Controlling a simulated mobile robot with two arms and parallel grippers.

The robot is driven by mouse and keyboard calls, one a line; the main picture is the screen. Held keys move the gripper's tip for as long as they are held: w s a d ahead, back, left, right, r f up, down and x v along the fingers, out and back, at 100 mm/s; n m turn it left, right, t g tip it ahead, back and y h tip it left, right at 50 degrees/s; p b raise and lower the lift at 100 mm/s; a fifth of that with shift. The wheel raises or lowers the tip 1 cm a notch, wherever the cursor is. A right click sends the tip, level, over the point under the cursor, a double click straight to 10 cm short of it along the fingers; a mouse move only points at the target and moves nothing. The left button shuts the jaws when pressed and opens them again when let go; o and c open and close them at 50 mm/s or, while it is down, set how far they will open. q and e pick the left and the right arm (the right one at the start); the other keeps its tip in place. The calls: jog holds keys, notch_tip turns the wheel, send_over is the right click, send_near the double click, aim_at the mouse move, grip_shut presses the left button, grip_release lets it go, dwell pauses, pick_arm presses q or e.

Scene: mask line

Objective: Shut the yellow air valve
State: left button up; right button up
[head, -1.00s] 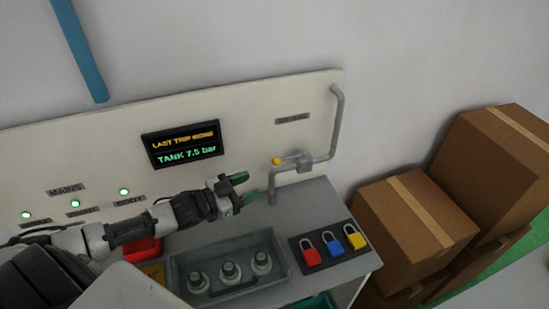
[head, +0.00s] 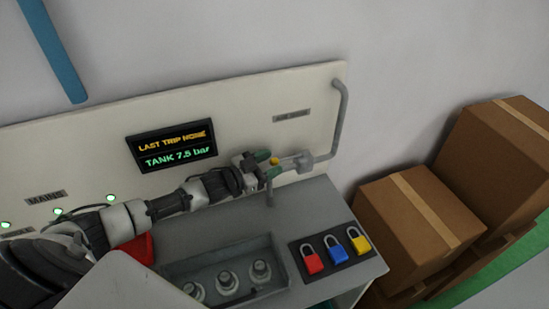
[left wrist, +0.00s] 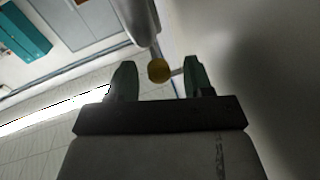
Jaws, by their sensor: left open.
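The air valve is a grey body (head: 304,161) on a grey pipe at the right of the panel. Its lever points left, roughly along the pipe's short level run, and ends in a yellow knob (head: 274,160). My left gripper (head: 263,168) is open at the lever's end. In the left wrist view the yellow knob (left wrist: 158,70) appears between the two green fingertips (left wrist: 160,76), with gaps on both sides. I cannot tell how deep it sits between them. My left gripper hides part of the pipe. My right gripper is out of view.
A screen (head: 173,145) reads "TANK 7.5 bar". On the bench are a grey tray (head: 176,267) with several fittings and a dark plate with red (head: 312,260), blue (head: 335,248) and yellow (head: 360,240) padlocks. Cardboard boxes (head: 420,220) stand at the right. The wall is close behind the panel.

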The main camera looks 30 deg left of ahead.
pick_arm(q)
jog(key=shift+x, duration=0.8)
grip_shut()
